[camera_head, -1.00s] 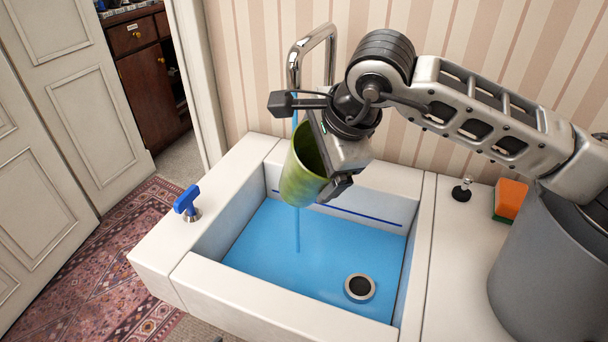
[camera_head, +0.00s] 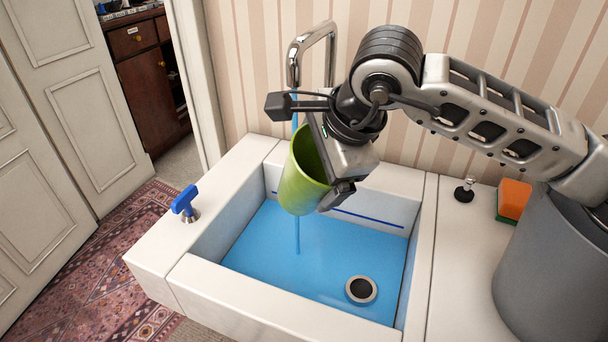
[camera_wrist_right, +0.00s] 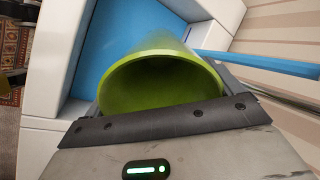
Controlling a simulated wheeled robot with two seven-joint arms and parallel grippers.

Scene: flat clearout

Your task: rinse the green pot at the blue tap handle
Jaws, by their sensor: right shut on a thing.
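The green pot (camera_head: 303,181) is held tilted above the sink basin, beside the chrome tap spout (camera_head: 295,62). My right gripper (camera_head: 337,192) is shut on it. In the right wrist view the pot (camera_wrist_right: 160,88) shows its open mouth, and its inside looks empty. A blue stream of water (camera_head: 297,235) falls from the spout to the basin, passing behind or along the pot; whether it touches the pot I cannot tell. The blue tap handle (camera_head: 185,201) stands on the left rim of the sink. My left gripper is not in view.
The white sink (camera_head: 240,292) has a blue floor with a round drain (camera_head: 361,289). A small black-based knob (camera_head: 465,190) and an orange sponge (camera_head: 513,200) are on the right counter. A striped wall stands close behind the tap.

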